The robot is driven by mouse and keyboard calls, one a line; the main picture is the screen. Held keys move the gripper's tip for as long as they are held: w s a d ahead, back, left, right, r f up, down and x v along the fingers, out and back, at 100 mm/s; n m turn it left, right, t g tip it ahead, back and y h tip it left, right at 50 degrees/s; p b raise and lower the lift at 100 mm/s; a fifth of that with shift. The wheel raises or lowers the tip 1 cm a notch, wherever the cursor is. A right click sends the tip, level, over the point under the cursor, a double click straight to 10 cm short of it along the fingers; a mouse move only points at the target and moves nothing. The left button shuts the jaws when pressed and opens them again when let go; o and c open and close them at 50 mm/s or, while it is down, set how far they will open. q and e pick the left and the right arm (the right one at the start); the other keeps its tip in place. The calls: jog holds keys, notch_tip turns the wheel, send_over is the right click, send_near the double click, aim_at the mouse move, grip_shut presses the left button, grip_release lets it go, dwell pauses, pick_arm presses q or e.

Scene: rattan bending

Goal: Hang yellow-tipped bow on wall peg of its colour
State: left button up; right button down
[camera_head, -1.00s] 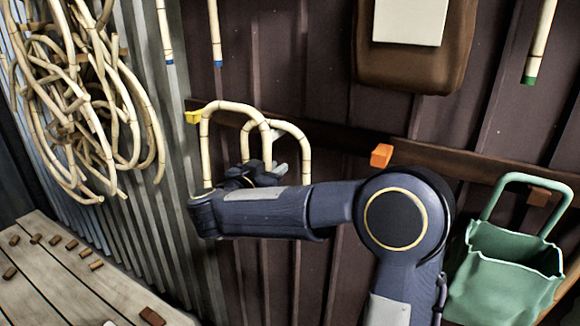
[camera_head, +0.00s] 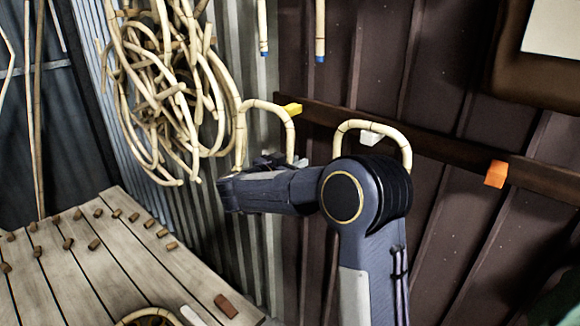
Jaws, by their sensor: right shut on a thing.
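The cane bow (camera_head: 266,104) is an upright arch held by my right gripper (camera_head: 268,163); the fingers are small and partly hidden behind my arm. Its tips are hidden by the arm, so their colour does not show. The yellow peg (camera_head: 293,110) sticks out of the dark wall rail, just right of the bow's upper right bend. In this view the bow's bend nearly meets the peg; I cannot tell the depth between them. A second bow (camera_head: 351,123) hangs over the white peg (camera_head: 369,138). My left gripper is not in view.
An orange peg (camera_head: 495,174) on the rail (camera_head: 440,152) is bare. A tangled cane bundle (camera_head: 170,85) hangs left of the held bow. A slatted table (camera_head: 110,270) with several small brown pieces lies lower left. Canes with blue tips (camera_head: 320,58) hang above the rail.

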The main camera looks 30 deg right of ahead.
jog(key=shift+x, duration=4.4)
jog(key=shift+s+f, duration=0.15)
jog(key=shift+f, duration=0.1)
jog(key=c, duration=1.3)
grip_release()
jog(key=shift+o, duration=0.2)
jog(key=f+b+v, duration=0.1)
jog(key=b+v, duration=0.1)
jog(key=v, duration=0.5)
jog(key=shift+s+a+r, duration=0.2)
jog(key=shift+a+r, duration=0.15)
jog(key=shift+r, duration=0.2)
